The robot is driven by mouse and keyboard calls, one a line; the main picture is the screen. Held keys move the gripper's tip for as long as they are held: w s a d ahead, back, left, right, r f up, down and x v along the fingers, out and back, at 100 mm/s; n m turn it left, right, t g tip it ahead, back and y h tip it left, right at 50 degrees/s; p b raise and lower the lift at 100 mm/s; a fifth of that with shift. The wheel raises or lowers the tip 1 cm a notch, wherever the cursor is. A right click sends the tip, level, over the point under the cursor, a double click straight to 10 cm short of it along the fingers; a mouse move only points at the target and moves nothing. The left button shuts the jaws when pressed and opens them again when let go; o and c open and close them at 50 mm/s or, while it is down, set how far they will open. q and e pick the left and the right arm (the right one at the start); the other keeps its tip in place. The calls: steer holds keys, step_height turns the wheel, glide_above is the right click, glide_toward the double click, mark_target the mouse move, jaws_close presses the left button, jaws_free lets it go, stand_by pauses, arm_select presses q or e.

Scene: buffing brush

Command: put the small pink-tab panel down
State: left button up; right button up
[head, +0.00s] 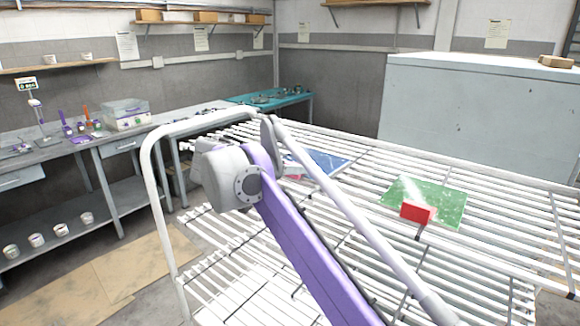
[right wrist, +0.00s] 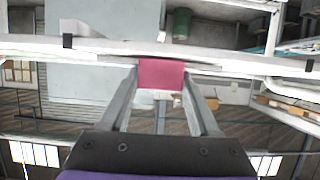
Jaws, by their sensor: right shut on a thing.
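The small panel with the pink tab shows in the head view as a blue sheet (head: 325,161) at the rack's far-left part, partly behind my right arm. Its pink tab (head: 293,177) peeks out beside the arm. In the right wrist view the pink tab (right wrist: 161,76) sits between the fingertips of my right gripper (right wrist: 161,82), which is shut on it. The head view hides this gripper behind the arm. Whether the panel touches the slats I cannot tell. My left gripper is in neither view.
The white slatted rack (head: 500,240) fills the right and middle. A green panel (head: 445,203) with a red tab (head: 416,213) lies on its slats, right of the blue one. Bare slats lie between them. A grey cabinet (head: 470,115) stands behind; a workbench (head: 50,155) stands left.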

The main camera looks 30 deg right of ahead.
steer(key=o, duration=1.4)
steer(key=shift+f, duration=0.1)
steer(key=shift+a+r, duration=0.1)
steer(key=shift+r, duration=0.15)
steer(key=v, duration=1.1)
steer(key=shift+s+a+r+p, duration=0.1)
steer(key=shift+s+a+p, duration=0.2)
steer(key=shift+p, duration=0.1)
